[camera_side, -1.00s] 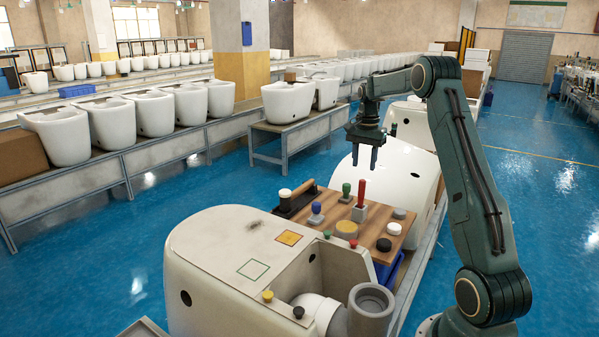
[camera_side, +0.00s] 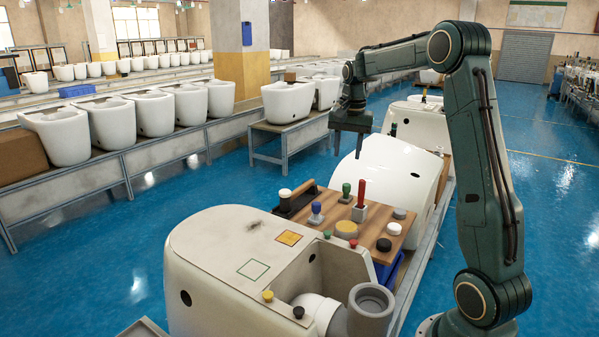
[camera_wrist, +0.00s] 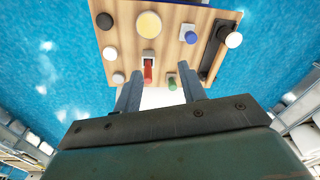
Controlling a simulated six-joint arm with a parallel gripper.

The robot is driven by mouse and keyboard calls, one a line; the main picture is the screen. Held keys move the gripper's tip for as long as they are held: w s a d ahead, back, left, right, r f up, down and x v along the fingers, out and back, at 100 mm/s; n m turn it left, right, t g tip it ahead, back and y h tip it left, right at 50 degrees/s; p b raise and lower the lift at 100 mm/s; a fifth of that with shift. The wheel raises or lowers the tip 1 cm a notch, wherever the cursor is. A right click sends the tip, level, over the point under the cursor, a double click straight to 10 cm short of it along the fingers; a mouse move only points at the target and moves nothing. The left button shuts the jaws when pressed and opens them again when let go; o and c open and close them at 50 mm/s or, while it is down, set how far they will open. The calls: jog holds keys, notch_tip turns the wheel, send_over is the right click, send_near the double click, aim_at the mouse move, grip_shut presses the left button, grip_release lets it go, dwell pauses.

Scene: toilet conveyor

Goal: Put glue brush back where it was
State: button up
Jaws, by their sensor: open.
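No item is plainly recognisable as a glue brush. A red-handled tool (camera_side: 361,192) stands upright in a grey block (camera_side: 359,213) on the wooden board (camera_side: 366,240); it also shows in the wrist view (camera_wrist: 148,70). A green-topped tool (camera_side: 346,189) and a blue-topped one (camera_side: 316,209) stand beside it. A white-topped item (camera_side: 285,195) stands by a black tray (camera_side: 302,200) at the board's left end. My gripper (camera_side: 347,150) is open and empty, above and behind the board. In the wrist view, the red tool appears between my fingers (camera_wrist: 160,70), beyond their tips.
A toilet body (camera_side: 225,235) with a green square outline and an orange square stands in front of the board. A white, curved ceramic piece (camera_side: 398,165) is behind it. Amber (camera_side: 346,229), white (camera_side: 394,228) and black (camera_side: 384,244) round pieces sit on the board.

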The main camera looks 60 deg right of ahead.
jog(key=s+a+r+n+t, duration=0.1)
jog(key=s+a+r+n, duration=0.25)
jog(key=a, duration=0.65)
jog(key=s+a+r+n+t, duration=0.1)
jog(key=s+a+r+n, duration=0.25)
jog(key=a, duration=0.55)
jog(key=s+a+f+n+t, duration=0.1)
jog(key=s+a+f+n, duration=0.1)
jog(key=s+a, duration=0.3)
jog(key=s+a+f+n+t, duration=0.1)
jog(key=s+a+f+n, duration=0.1)
jog(key=s+a+n, duration=0.3)
jog(key=s+a, duration=0.1)
jog(key=s, duration=0.2)
jog(key=shift+s+f+t+y, duration=0.2)
jog(key=shift+f+t+y, duration=0.1)
jog(key=shift+f+y, duration=0.1)
